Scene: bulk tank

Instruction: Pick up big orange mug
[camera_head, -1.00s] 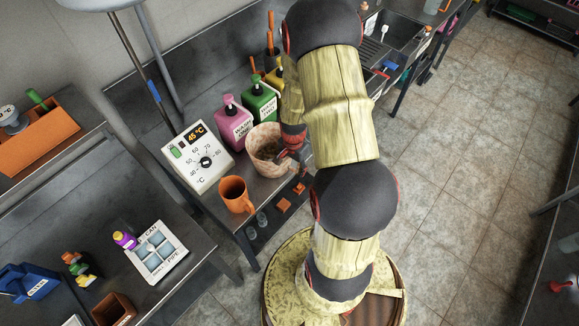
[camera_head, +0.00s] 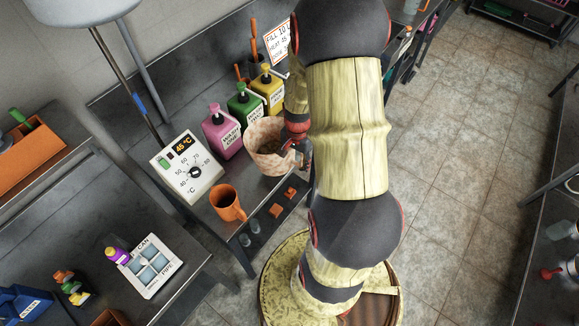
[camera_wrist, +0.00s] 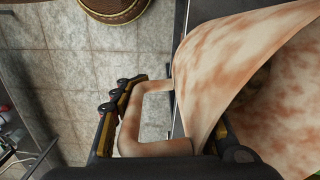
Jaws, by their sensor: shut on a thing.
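A big mug (camera_head: 262,142) with mottled orange and cream sides is over the counter in the head view. It looks tilted and raised a little. My gripper (camera_head: 299,150) is at its right side, shut on it. In the wrist view the mug's wall (camera_wrist: 225,65) fills the right, and its angular handle (camera_wrist: 135,118) lies between the fingers of my gripper (camera_wrist: 165,122). One finger is outside the handle; the other is partly hidden by the wall. A smaller plain orange mug (camera_head: 227,203) stands upright on the counter, apart from my gripper.
Pink (camera_head: 222,133), green (camera_head: 246,108) and yellow (camera_head: 269,90) pump bottles stand behind the big mug. A temperature dial box (camera_head: 187,167) is to its left. Open tiled floor (camera_head: 440,170) is at right.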

